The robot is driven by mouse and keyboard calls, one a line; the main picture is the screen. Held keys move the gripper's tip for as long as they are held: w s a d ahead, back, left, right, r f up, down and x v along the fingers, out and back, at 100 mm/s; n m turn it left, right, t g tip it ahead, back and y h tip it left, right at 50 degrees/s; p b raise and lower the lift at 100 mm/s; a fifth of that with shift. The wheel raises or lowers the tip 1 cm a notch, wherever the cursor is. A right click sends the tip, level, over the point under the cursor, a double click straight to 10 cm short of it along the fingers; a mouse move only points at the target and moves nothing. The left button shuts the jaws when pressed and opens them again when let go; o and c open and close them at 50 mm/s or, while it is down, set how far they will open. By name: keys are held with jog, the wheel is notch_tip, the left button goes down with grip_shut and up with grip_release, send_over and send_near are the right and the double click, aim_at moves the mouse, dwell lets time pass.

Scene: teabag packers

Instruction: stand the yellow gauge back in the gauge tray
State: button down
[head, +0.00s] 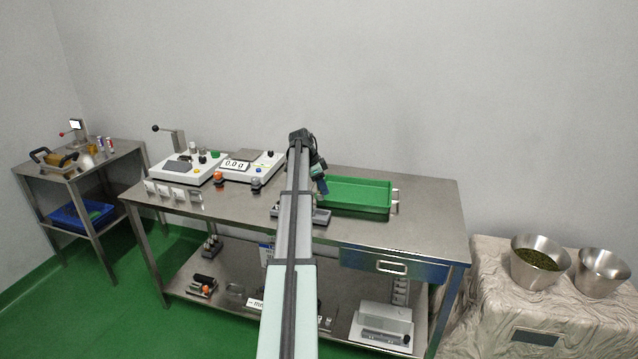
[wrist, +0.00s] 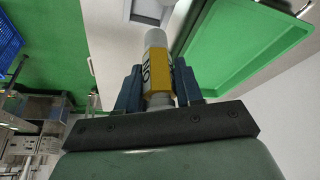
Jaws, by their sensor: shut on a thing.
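My gripper (wrist: 158,74) is shut on the yellow gauge (wrist: 158,84) in the wrist view. The gauge has a yellow band with dark lettering and a pale grey cylindrical end pointing away from my gripper, between two blue fingers. In the head view my gripper (head: 322,186) is above the steel table, at the left end of the green tray; the gauge cannot be made out there. A small grey tray (head: 321,216), which looks like the gauge tray, sits just in front, partly hidden by my arm. A grey holder with a recess shows at the top of the wrist view (wrist: 140,12).
The green tray (head: 393,207) lies to the right on the steel table (head: 425,213). Two white instruments (head: 250,172) and several small items stand on the left half. Metal bowls (head: 540,262) stand on a covered stand at right. The table's right end is clear.

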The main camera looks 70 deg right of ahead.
aim_at(320, 195)
jog(key=m, duration=0.1)
jog(key=m+y, duration=0.1)
jog(key=m, duration=0.1)
jog(key=shift+s+a+g, duration=0.1)
jog(key=shift+a+g, duration=0.2)
jog(key=shift+a, duration=0.05)
jog(key=shift+f, duration=3.35)
jog(key=shift+f, duration=0.65)
jog(key=c, duration=0.7)
grip_release()
jog(key=shift+o, duration=0.2)
